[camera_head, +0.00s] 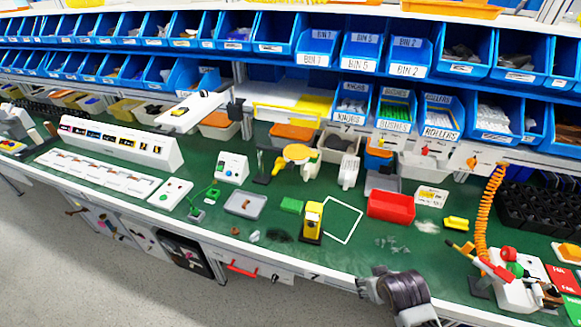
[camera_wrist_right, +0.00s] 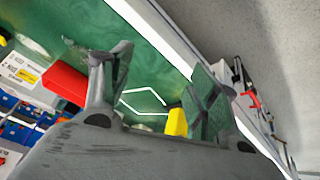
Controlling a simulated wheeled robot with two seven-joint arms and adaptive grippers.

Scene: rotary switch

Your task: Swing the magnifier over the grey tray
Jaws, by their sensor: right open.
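The magnifier appears to be the yellow round head (camera_head: 296,152) on a short arm beside a dark upright stand (camera_head: 262,172), behind the bench's middle. The head is not above the tray. My right gripper (camera_head: 368,283) is at the bench's front edge, right of and well apart from both. In the wrist view its two fingers (camera_wrist_right: 162,76) are spread with nothing between them. My left gripper does not show.
A yellow block on a dark base (camera_head: 312,222) stands between my right gripper and the tray. An orange coiled hose (camera_head: 488,210) hangs at the right.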

